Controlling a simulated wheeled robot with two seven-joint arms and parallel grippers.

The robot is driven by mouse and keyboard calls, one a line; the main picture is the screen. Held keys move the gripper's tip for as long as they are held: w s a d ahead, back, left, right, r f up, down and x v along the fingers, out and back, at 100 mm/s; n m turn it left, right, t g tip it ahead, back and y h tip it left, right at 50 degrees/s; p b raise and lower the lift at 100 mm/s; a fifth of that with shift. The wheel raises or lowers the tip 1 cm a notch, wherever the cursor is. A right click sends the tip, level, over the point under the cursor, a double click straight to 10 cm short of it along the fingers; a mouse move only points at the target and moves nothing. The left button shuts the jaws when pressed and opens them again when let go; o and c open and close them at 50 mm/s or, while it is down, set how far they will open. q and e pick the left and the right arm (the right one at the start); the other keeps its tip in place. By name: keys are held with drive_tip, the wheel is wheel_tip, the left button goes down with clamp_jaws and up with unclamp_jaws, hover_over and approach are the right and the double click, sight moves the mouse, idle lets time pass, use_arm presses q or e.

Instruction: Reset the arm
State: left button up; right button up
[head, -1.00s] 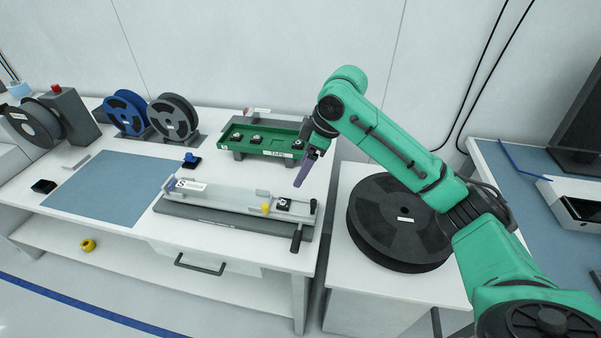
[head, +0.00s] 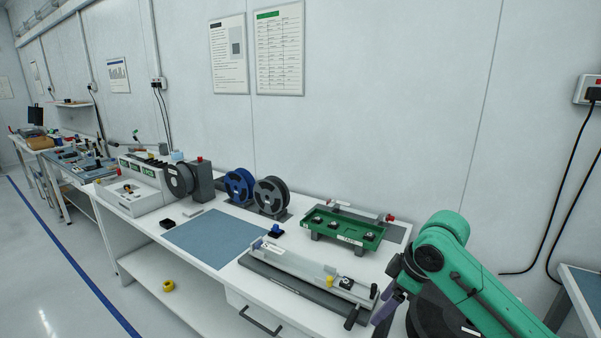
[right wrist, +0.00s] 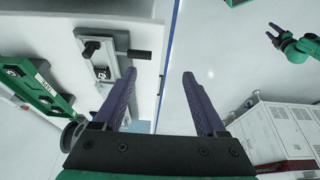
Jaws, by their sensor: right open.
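My right arm comes in at the lower right of the head view, and its gripper (head: 388,306) hangs beside the right end of the grey fixture (head: 300,277) on the white bench. In the right wrist view my right gripper (right wrist: 158,73) shows two purple fingers spread apart with nothing between them. The fixture (right wrist: 115,55) lies beyond the left finger there.
A green tray (head: 372,245) with several small parts sits behind the fixture. Blue (head: 238,186) and grey (head: 271,195) reels stand near the wall. A blue-grey mat (head: 213,238) lies clear on the bench.

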drive_tip(key=s+a+f+m+t, duration=0.1)
drive_tip(key=s+a+f+m, duration=0.1)
drive_tip(key=s+f, duration=0.35)
drive_tip(key=s+a+f+m, duration=0.1)
drive_tip(key=s+a+f, duration=0.15)
drive_tip(key=f, duration=0.55)
drive_tip(key=s+d+f+m+h, duration=0.2)
drive_tip(key=s+d+m, duration=0.1)
drive_tip(key=s+d, duration=0.25)
drive_tip(key=s+d+f+m+h, duration=0.1)
drive_tip(key=s+d+f+m, duration=0.25)
drive_tip(key=s, duration=0.25)
drive_tip(key=s+d+f+g, duration=0.1)
drive_tip(key=s+f, duration=0.2)
drive_tip(key=f, duration=2.1)
use_arm(q)
drive_tip(key=w, duration=0.3)
drive_tip(key=shift+d, duration=0.1)
use_arm(e)
drive_tip(key=s+d+f+g, duration=0.1)
drive_tip(key=s+d+f, duration=0.1)
drive_tip(key=s+f, duration=1)
drive_tip(key=s, duration=0.4)
drive_tip(key=shift+d+f, duration=0.4)
